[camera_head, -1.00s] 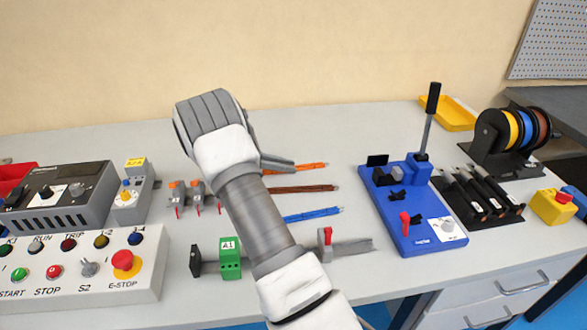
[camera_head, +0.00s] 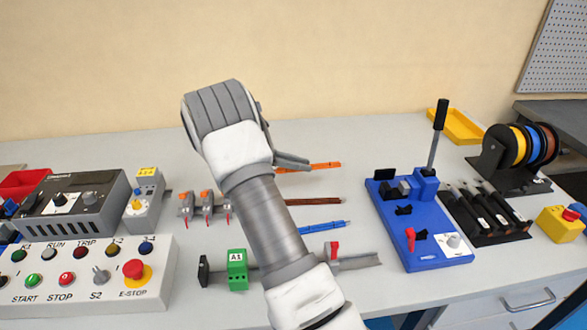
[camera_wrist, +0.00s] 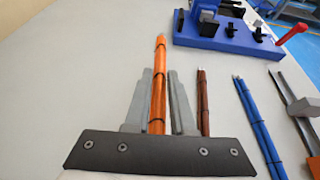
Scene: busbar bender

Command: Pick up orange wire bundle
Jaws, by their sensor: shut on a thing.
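The orange wire bundle (camera_wrist: 159,75) lies between the two fingers of my gripper (camera_wrist: 160,100) in the wrist view, its far end reaching out past the fingertips. My gripper is shut on it. I cannot tell whether the bundle touches the table.
A brown bundle (camera_head: 315,201) and a blue bundle (camera_head: 323,227) lie nearer the front. The blue bender (camera_head: 440,255) stands to the right. A control box (camera_head: 75,290) is at left, beside a rail with a green A1 block (camera_head: 237,270).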

